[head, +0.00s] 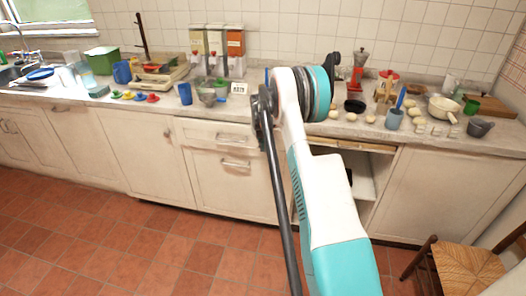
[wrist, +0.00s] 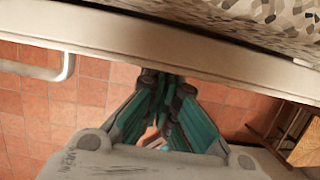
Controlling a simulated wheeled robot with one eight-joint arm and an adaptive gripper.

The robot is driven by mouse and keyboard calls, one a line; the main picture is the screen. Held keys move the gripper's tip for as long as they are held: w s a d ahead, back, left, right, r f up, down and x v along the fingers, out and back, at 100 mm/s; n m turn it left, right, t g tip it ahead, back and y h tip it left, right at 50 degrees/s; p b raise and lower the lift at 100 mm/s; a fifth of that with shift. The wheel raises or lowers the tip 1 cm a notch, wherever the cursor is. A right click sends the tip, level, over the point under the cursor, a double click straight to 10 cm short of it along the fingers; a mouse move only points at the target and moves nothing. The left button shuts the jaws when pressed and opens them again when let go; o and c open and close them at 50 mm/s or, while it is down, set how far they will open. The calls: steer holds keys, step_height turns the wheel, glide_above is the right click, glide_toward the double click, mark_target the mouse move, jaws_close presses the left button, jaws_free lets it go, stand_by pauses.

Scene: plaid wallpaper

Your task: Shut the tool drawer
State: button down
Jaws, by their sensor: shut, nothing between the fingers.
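The tool drawer appears as a pale drawer front (wrist: 110,45) crossing the top of the wrist view, with a metal handle (wrist: 55,68) at the left. A dark strip lies between this front's upper edge and the countertop, so it seems to stand out a little; I cannot tell how far. In the head view, a pale drawer front (head: 205,132) with a handle sits under the counter left of my arm. My gripper (wrist: 167,82) is shut and empty, its tips close to the drawer front, right of the handle. Contact is unclear.
The speckled countertop (wrist: 230,12) overhangs at the top of the wrist view. A wooden chair (head: 465,262) with a woven seat stands at the right. An open cabinet space (head: 365,175) shows right of my arm. The tiled floor (head: 140,245) at left is clear.

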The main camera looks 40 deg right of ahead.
steer(key=shift+w+d+r, duration=0.1)
steer(key=shift+w+d, duration=0.75)
steer(key=shift+d, duration=0.2)
steer(key=shift+r, duration=0.1)
steer(key=v, duration=1.1)
steer(key=shift+a+r, duration=0.15)
steer(key=shift+r, duration=0.15)
